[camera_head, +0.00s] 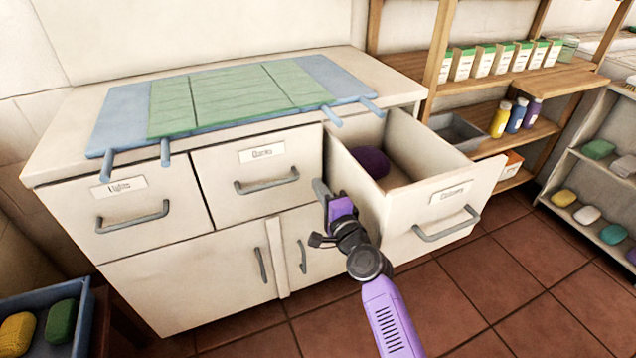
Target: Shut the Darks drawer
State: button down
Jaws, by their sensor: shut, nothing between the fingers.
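The middle drawer (255,181) has a blurred label that seems to read "Darks"; its front looks flush with the cabinet. The right drawer (440,215) is pulled well out, with a dark purple round thing (371,162) inside. Its label is too blurred to read surely. My gripper (322,190) is shut and empty. It is in front of the cabinet, between the middle drawer's right edge and the open drawer's left side. I cannot tell whether it touches either one.
The left drawer (130,192), seemingly labelled "Lights", is shut above cabinet doors (190,278). A green and blue folded mat (230,98) covers the top. A wooden shelf (540,80) with bottles stands right. A blue crate (84,318) is bottom left. Tiled floor (520,270) is clear at right.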

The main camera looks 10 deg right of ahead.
jog(key=p+v, duration=0.1)
jog(key=v, duration=0.7)
